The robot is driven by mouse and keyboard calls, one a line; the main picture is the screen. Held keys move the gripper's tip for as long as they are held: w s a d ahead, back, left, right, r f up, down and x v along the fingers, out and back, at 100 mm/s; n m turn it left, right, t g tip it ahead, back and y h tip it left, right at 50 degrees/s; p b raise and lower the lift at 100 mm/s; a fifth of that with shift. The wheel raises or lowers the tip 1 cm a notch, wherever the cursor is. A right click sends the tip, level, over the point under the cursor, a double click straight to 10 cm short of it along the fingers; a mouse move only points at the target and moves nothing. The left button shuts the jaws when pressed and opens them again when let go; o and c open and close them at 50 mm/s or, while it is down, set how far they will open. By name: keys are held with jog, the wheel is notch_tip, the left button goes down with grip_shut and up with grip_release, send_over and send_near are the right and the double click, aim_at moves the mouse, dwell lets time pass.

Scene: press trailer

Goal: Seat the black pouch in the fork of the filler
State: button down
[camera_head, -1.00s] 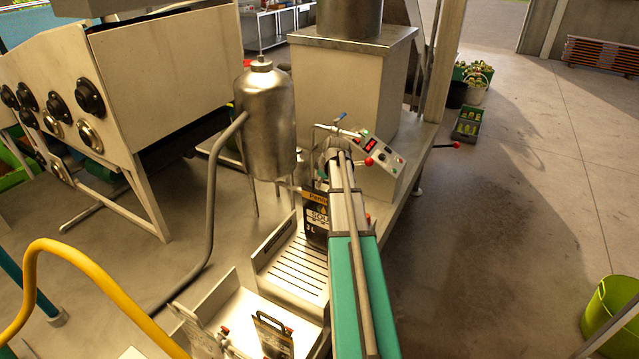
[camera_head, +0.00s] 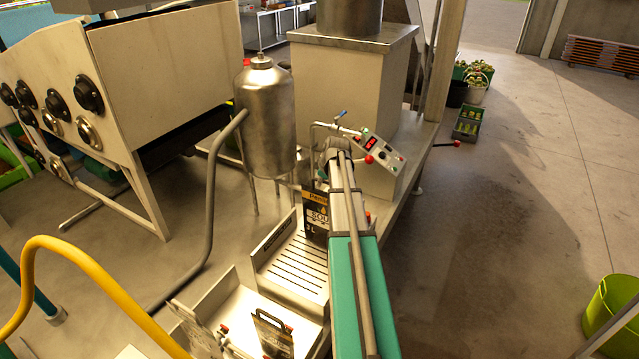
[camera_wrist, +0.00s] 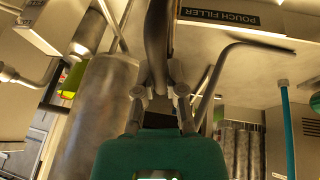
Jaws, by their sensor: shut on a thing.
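The black pouch (camera_head: 316,214), with a yellow label band and "3 L" on it, hangs upright above the back of the slatted tray of the filler (camera_head: 291,270). My arm hides its right side. My gripper is shut on it; in the wrist view my gripper's fingers (camera_wrist: 160,88) close around a dark edge-on shape, probably the pouch. In the head view my arm covers the fingers. The filler's "POUCH FILLER" plate (camera_wrist: 220,17) shows in the wrist view. The fork is hidden, so I cannot tell whether the pouch touches it.
A second dark pouch (camera_head: 272,334) stands in the lower tray at the front. A steel tank (camera_head: 266,115) with a grey hose (camera_head: 211,190) is at the left. A control box with a red display (camera_head: 380,150) is close behind. Open floor lies to the right.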

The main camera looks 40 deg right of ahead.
jog(key=c, duration=0.6)
grip_release()
jog(key=shift+c, duration=0.2)
jog(key=shift+w, duration=0.1)
